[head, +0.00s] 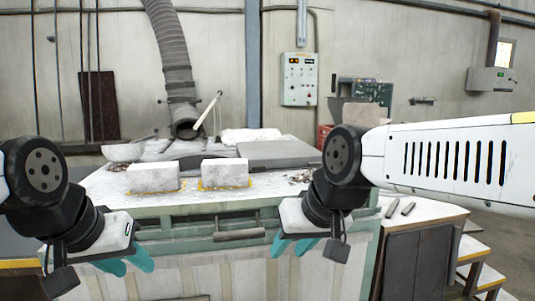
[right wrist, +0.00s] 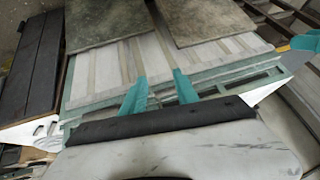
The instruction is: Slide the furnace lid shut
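The furnace bench has a pale top (head: 105,190) and a green frame. A flat grey slab (head: 285,153), which looks like the furnace lid, lies at its back right; I cannot tell how much of an opening it covers. A bar handle (head: 240,236) sits on the bench front. My left gripper (head: 126,264) hangs in front of the bench at left, its teal fingers apart and empty. My right gripper (head: 308,246) hangs in front at right, right of the handle. In the right wrist view its fingers (right wrist: 160,92) are apart with nothing between them.
Two pale blocks (head: 153,177) (head: 225,172) stand on the top inside yellow dashed outlines. A ladle-like rod (head: 207,110) leans up behind, near a ribbed duct (head: 172,50). A side cabinet (head: 425,213) with two small bars stands at right, beside steps (head: 475,248).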

